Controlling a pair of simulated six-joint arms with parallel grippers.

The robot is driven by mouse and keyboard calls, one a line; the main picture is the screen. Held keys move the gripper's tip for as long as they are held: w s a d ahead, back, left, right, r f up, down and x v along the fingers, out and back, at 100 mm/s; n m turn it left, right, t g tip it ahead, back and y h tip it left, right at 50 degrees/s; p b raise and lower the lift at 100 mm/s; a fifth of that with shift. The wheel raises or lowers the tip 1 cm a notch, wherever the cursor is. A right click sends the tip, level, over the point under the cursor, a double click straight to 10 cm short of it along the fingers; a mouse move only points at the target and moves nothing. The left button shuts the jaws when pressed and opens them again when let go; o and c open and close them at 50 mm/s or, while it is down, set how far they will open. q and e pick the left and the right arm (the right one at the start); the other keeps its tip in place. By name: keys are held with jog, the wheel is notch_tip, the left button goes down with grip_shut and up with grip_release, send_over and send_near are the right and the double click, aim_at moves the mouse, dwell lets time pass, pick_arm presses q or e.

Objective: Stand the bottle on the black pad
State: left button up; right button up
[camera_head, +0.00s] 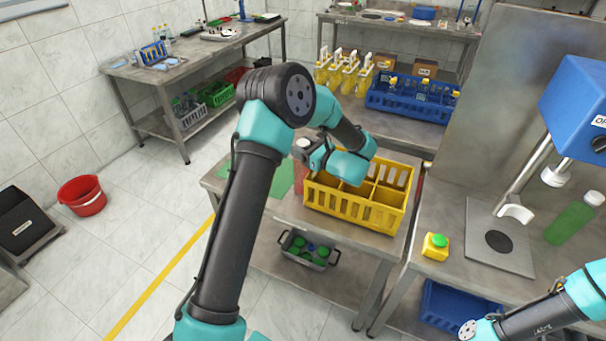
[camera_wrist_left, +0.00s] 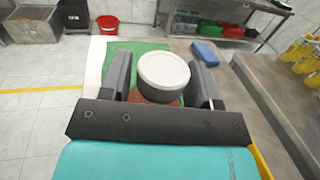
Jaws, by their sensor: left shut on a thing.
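A bottle (camera_head: 299,177) with a pale grey-white cap and a reddish-orange body is upright at the left end of the middle bench. My left gripper (camera_head: 309,154) is shut on it near the top. In the left wrist view, the cap (camera_wrist_left: 164,69) shows between the two dark fingers of the gripper (camera_wrist_left: 162,88), and most of the body is hidden below it. The black pad (camera_head: 498,241) is a bare round disc on the metal plate under the blue machine at the right. My right gripper is out of the frames.
A yellow divided crate (camera_head: 342,217) stands right beside the held bottle. A green mat (camera_head: 279,178) lies on the bench. A green bottle (camera_head: 572,220) and a yellow box with a green button (camera_head: 435,247) flank the plate (camera_head: 480,215). The blue machine (camera_head: 580,100) overhangs the pad.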

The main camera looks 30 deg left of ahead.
pick_arm(q)
jog(key=shift+f, duration=0.25)
grip_shut()
notch_tip(320, 180, up, 18)
jog(key=shift+r, duration=0.15)
dwell(0.6)
